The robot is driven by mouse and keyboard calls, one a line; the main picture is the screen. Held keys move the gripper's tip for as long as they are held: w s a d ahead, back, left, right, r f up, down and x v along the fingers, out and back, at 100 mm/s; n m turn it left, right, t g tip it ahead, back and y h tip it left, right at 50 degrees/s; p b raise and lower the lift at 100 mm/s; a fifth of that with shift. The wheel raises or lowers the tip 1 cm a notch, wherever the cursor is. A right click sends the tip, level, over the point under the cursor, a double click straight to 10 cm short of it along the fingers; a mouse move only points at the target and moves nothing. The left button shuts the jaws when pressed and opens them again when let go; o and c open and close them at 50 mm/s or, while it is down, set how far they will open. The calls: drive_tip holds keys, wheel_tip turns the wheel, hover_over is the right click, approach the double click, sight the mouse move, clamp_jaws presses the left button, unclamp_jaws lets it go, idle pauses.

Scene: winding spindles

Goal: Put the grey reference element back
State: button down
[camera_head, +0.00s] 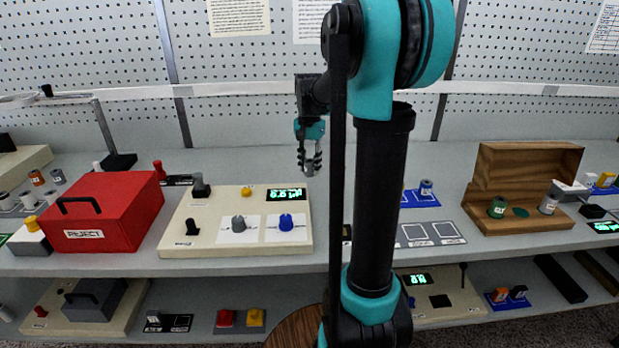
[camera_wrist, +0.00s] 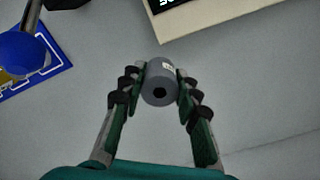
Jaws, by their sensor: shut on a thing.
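My gripper (camera_wrist: 160,88) is shut on the grey element (camera_wrist: 161,78), a short grey cylinder with a dark hole in its end and a small pale label. The gripper also shows in the head view (camera_head: 309,162), hanging above the bench behind the cream device; the element is hard to make out there. In the wrist view, bare grey bench top lies around the held element. Which place belongs to the grey element cannot be told from these frames.
A red REJECT box (camera_head: 120,225) is left. A wooden stand (camera_head: 520,158) with a green spool (camera_head: 497,207) is right. Two outlined squares (camera_head: 445,230) look empty.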

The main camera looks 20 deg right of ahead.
drive_tip(key=shift+f, duration=2.25)
drive_tip(key=c, duration=1.6)
unclamp_jaws()
drive_tip(key=shift+f, duration=0.15)
drive_tip(key=o, duration=0.5)
